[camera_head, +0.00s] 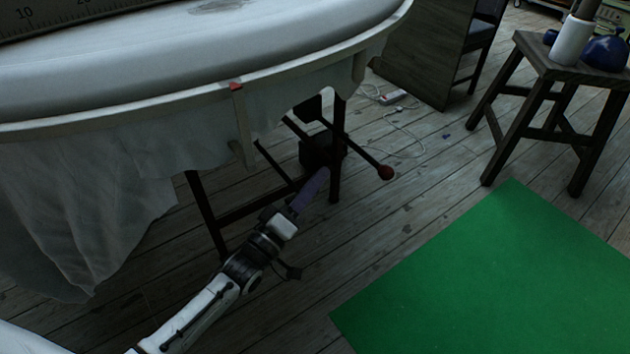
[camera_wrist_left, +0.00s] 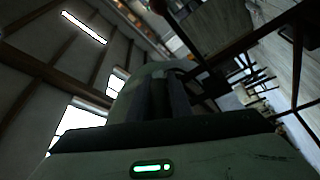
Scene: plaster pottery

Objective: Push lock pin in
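My left gripper (camera_head: 318,178) reaches in low under the round draped table. Its purple-tinted fingers look closed together and point up at a dark block (camera_head: 315,152) on the metal stand. The tips are at or just short of that block; I cannot tell if they touch. In the left wrist view the fingers (camera_wrist_left: 168,95) stand side by side, with nothing visible between them. I cannot make out the lock pin; it may be hidden or too dark. My right gripper is not in view.
The table's white rim (camera_head: 130,112) and hanging cloth (camera_head: 85,200) are above and left of my arm. Dark stand legs (camera_head: 205,215) rise close beside the gripper. A green mat (camera_head: 500,280) lies right, near a wooden stool (camera_head: 540,90). Cables (camera_head: 400,130) lie on the floor.

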